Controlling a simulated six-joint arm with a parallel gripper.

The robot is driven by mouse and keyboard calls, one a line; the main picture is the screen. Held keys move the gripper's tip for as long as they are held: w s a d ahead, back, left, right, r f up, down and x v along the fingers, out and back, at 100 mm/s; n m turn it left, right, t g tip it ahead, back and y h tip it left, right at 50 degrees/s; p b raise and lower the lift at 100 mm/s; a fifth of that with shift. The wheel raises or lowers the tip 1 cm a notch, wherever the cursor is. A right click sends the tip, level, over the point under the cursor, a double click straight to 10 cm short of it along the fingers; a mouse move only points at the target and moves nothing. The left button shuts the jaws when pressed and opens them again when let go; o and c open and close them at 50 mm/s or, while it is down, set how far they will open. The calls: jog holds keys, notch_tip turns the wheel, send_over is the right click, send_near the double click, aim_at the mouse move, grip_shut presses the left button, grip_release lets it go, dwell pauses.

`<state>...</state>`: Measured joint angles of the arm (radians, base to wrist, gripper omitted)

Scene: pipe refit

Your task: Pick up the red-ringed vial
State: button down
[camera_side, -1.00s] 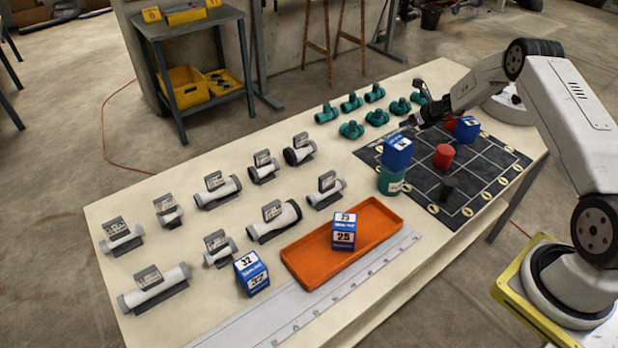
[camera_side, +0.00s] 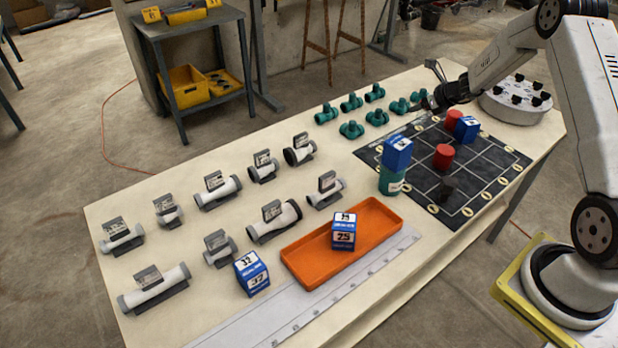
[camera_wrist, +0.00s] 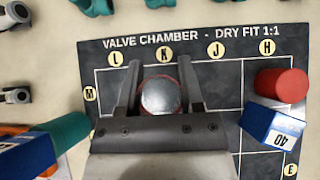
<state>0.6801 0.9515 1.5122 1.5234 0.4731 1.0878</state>
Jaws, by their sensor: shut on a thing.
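In the wrist view the vial (camera_wrist: 160,97) shows from above as a round silver top with a red ring around its edge. It sits between the two fingers of my gripper (camera_wrist: 160,80), which are shut on it. Behind it is the dark mat near the K label. In the side view my gripper (camera_side: 430,101) is at the far edge of the mat, close to the green fittings. The vial cannot be made out there.
The black grid mat (camera_side: 421,197) holds red cylinders (camera_side: 443,156) and a blue block (camera_side: 466,129). A blue block (camera_side: 397,153) stands on a green cylinder (camera_side: 391,181) at its left. Green fittings (camera_side: 351,130) lie behind. An orange tray (camera_side: 310,270) is in front.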

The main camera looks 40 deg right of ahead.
jog(key=s+a+r, duration=0.4)
jog(key=s, duration=0.4)
jog(key=shift+s+a+r, duration=0.15)
jog(key=shift+s+r, duration=0.1)
jog(key=shift+r, duration=0.1)
dwell(0.4)
